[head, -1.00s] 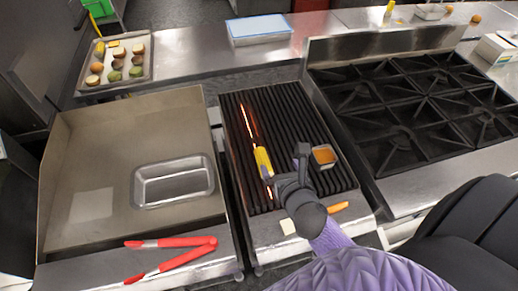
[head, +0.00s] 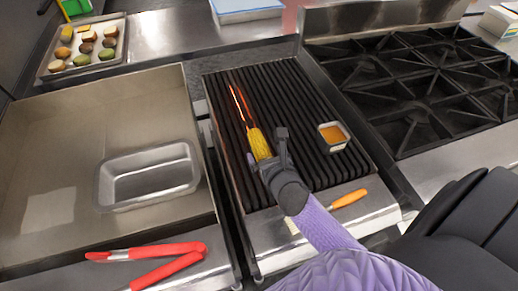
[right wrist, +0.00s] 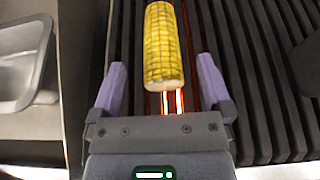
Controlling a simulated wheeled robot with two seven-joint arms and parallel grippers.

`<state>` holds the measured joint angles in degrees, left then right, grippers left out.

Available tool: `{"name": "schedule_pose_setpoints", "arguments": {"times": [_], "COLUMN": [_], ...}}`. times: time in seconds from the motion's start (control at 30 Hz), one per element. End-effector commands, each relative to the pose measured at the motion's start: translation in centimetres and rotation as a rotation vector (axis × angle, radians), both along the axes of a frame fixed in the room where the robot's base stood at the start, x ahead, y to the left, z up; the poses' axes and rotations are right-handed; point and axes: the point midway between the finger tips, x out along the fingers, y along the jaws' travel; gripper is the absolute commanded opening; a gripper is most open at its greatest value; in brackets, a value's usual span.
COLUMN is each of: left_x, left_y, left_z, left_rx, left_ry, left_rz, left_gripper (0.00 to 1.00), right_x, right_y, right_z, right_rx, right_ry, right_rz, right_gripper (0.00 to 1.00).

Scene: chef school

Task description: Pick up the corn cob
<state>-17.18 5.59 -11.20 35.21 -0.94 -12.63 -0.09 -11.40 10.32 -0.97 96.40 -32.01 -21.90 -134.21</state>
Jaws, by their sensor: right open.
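The yellow corn cob (head: 259,143) lies lengthwise on the black grill grate, close to glowing red heating bars. My right gripper (head: 267,154) is at the near end of the cob in the head view. In the right wrist view the open jaws (right wrist: 160,92) stand on either side of the line of the corn cob (right wrist: 163,45). The cob's near end lies between and just ahead of the fingers, with a gap on both sides. I cannot tell the height of the fingers over the grate. My left gripper is not in view.
A small sauce dish (head: 333,136) sits on the grill grate (head: 297,98) right of the gripper. An empty metal pan (head: 148,176) is on the griddle to the left. Red tongs (head: 150,256) and an orange-handled tool (head: 349,198) lie along the front ledges. Burners (head: 410,85) stand at right.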

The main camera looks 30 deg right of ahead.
Motion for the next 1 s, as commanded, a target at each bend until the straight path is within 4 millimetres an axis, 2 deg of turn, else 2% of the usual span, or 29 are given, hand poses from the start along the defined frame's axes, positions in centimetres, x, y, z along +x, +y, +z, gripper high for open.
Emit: {"name": "schedule_pose_setpoints", "arguments": {"times": [0.1, 0.2, 0.47, 0.9, 0.93, 1.0], "left_x": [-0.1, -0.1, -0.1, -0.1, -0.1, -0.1], "left_y": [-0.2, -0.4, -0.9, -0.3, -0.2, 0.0], "left_z": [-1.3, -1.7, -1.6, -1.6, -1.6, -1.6], "left_rx": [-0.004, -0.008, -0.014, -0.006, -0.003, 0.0], "left_ry": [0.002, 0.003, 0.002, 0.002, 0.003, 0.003], "left_rz": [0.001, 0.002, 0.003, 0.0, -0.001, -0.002], "left_gripper": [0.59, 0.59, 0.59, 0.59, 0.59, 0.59], "right_x": [2.2, 3.5, 3.8, 3.8, 3.8, 3.8], "right_y": [-0.6, -0.9, -1.0, -1.0, -1.0, -1.0], "right_z": [-1.5, -1.9, -1.9, -1.9, -1.9, -1.8], "right_rx": [0.003, 0.003, 0.002, 0.002, 0.002, 0.002], "right_ry": [-0.003, -0.001, -0.001, -0.001, -0.001, -0.001], "right_rz": [-0.002, -0.001, 0.0, 0.0, 0.0, 0.0], "right_gripper": [1.0, 1.0, 0.98, 0.05, 0.0, 0.0]}}
